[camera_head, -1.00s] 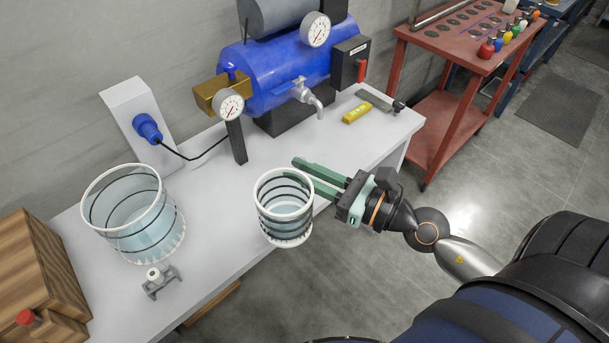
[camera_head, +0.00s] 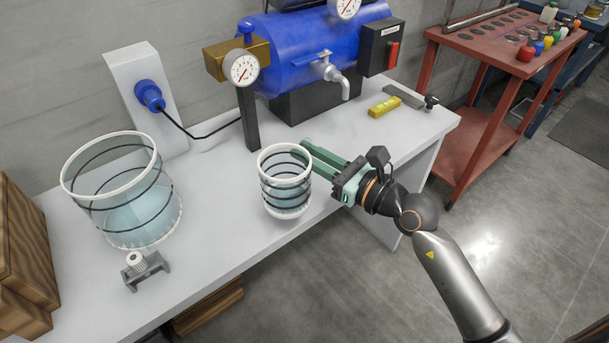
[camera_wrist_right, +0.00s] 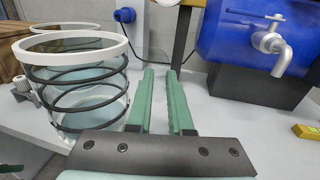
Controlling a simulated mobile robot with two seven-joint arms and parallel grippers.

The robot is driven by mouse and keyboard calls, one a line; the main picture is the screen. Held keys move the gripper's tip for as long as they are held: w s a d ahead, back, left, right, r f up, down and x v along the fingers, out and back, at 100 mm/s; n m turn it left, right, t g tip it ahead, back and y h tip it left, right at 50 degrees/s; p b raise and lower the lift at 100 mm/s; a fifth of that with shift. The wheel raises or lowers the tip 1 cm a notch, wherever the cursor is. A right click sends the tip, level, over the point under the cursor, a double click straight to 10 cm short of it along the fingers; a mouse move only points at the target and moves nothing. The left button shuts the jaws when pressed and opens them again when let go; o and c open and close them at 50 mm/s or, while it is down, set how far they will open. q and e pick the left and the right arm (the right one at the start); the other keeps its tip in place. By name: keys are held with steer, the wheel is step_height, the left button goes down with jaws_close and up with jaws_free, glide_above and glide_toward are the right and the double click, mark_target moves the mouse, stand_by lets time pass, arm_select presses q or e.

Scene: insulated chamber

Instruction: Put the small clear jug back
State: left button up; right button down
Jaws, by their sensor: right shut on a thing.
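The small clear jug (camera_head: 286,190) has a white rim and base, black rings and pale blue liquid inside. It is upright over the front part of the white bench; I cannot tell whether its base touches the top. It also shows at the left of the right wrist view (camera_wrist_right: 85,95). My right gripper (camera_head: 306,150) is shut on the jug, with its green fingers at the jug's right and far side. The exact contact is hidden. In the wrist view the fingers (camera_wrist_right: 168,95) run beside the jug. My left gripper is not in view.
A larger clear vessel (camera_head: 125,200) stands left on the bench (camera_head: 215,200), with a small grey fitting (camera_head: 145,268) before it. Behind are a gauge on a post (camera_head: 247,100) and a blue tank (camera_head: 310,55) with a tap. A yellow level (camera_head: 384,107) lies right.

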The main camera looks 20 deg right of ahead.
steer(key=w+f+b, duration=0.1)
steer(key=w+f, duration=0.1)
steer(key=w+d+f+b, duration=0.1)
steer(key=w+f, duration=0.1)
steer(key=w+d+f+b, duration=0.1)
steer(key=w, duration=0.1)
steer(key=shift+f, duration=0.4)
steer(key=shift+w+d+f+b, duration=0.1)
steer(key=shift+w+f+b, duration=0.3)
steer(key=shift+b, duration=0.15)
steer(key=f, duration=0.1)
steer(key=f+b, duration=0.2)
steer(key=shift+w+d+f, duration=0.1)
steer(key=shift+w+f, duration=0.2)
steer(key=shift+f, duration=0.1)
steer(key=shift+r, duration=0.1)
arm_select(q)
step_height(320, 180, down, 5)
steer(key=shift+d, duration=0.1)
steer(key=shift+b, duration=0.3)
arm_select(e)
steer(key=c, duration=0.8)
jaws_free()
steer(key=shift+f, duration=0.2)
steer(key=shift+r, duration=0.1)
